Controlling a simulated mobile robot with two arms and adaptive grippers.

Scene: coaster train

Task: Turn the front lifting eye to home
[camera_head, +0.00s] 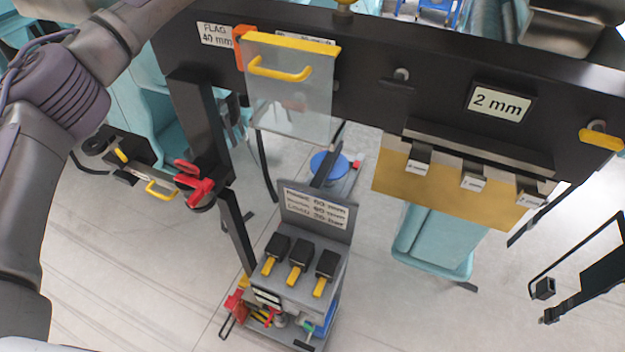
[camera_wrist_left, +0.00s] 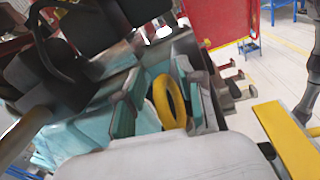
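A yellow ring (camera_wrist_left: 170,101), which looks like the lifting eye, shows in the left wrist view. My left gripper (camera_wrist_left: 160,100) has its fingers apart, one on each side of the ring. The ring is nearer the right finger, and a gap shows on its left. I cannot tell whether the right finger touches it. The ring's base is hidden. In the head view my left arm runs up out of the top left, so that gripper is out of frame there. My right gripper is in neither view.
In the head view a dark beam (camera_head: 440,90) crosses the top, with a clear yellow-handled panel (camera_head: 290,95) and a brass plate (camera_head: 400,172) hanging from it. A grey lever stand (camera_head: 318,212) is below. Teal seats (camera_head: 435,240) stand behind.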

